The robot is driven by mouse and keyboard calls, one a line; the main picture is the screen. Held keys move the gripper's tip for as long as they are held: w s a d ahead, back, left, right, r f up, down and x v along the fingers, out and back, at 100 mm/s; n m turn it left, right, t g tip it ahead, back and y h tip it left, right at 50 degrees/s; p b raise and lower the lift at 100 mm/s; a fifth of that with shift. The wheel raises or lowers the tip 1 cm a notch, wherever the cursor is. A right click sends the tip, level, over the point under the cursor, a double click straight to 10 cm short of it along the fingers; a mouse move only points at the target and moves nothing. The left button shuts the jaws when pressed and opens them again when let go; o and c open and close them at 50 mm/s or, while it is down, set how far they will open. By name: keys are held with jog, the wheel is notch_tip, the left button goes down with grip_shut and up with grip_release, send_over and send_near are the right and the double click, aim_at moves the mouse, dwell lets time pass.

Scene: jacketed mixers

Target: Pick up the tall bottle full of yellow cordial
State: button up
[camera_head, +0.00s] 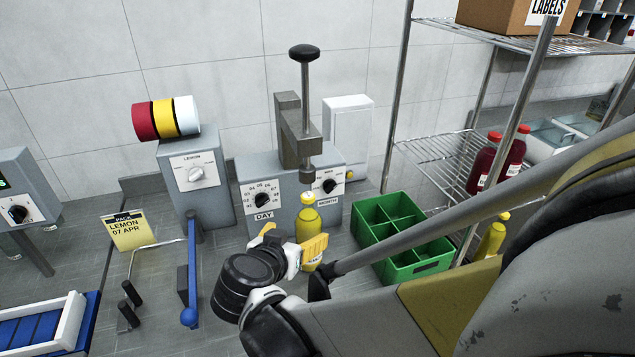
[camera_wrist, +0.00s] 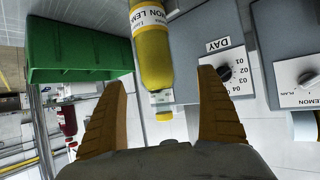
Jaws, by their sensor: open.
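The tall bottle of yellow cordial (camera_head: 308,222) stands upright in front of the grey date machine, under its press arm. It has a yellow cap and a white label. In the wrist view the bottle (camera_wrist: 152,62) appears upside down, its label reading LEMON, and its neck end lies between the two finger lines. My gripper (camera_head: 292,242) is open and empty, close in front of the bottle. One yellow finger hides part of the bottle's lower body. In the wrist view the gripper's fingers (camera_wrist: 162,90) are spread wide on either side, with no clear contact with the bottle.
A green divided crate (camera_head: 395,240) stands right of the bottle. The date machine (camera_head: 258,190) with DAY and MONTH dials is close behind. A blue-handled lever (camera_head: 189,285) is to the left. A wire rack (camera_head: 440,155) with red bottles and another yellow bottle (camera_head: 493,238) are at right.

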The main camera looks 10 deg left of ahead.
aim_at(309, 225)
jog(key=x, duration=0.2)
jog(key=shift+w+a+f, duration=0.15)
jog(key=shift+f, duration=0.15)
jog(key=b+x, duration=0.1)
jog(key=x, duration=0.1)
jog(key=d+b+x, duration=0.1)
jog(key=x, duration=0.1)
jog(key=shift+w+b, duration=0.2)
jog(key=shift+b, duration=0.2)
jog(key=shift+w+f, duration=0.15)
jog(key=shift+w, duration=0.3)
jog(key=c, duration=1.4)
jog(key=shift+c, duration=0.5)
